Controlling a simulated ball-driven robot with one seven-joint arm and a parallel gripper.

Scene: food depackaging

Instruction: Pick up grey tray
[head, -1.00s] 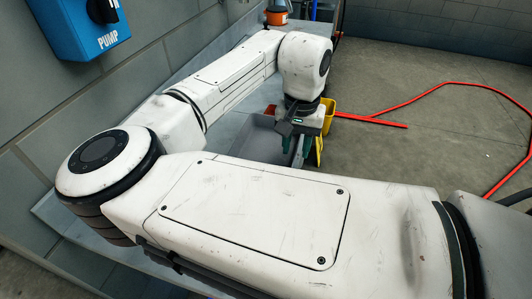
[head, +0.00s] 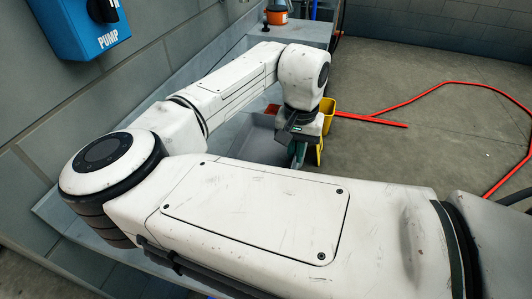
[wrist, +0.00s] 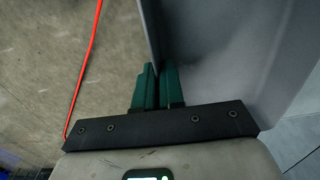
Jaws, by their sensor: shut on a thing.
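The grey tray (head: 258,140) sits on the counter in the head view, partly hidden behind my arm. In the wrist view its smooth grey wall (wrist: 220,45) fills the upper right. My gripper (wrist: 158,75) has green fingers, shut on the tray's side wall, with the wall's edge running up from between them. In the head view my gripper (head: 298,153) is at the tray's right side, its fingers partly hidden. I cannot tell whether the tray touches the counter.
Yellow containers (head: 328,106) stand close to the right of my wrist. A red hose (head: 460,84) lies on the open floor at right. A blue pump box (head: 82,27) hangs on the wall.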

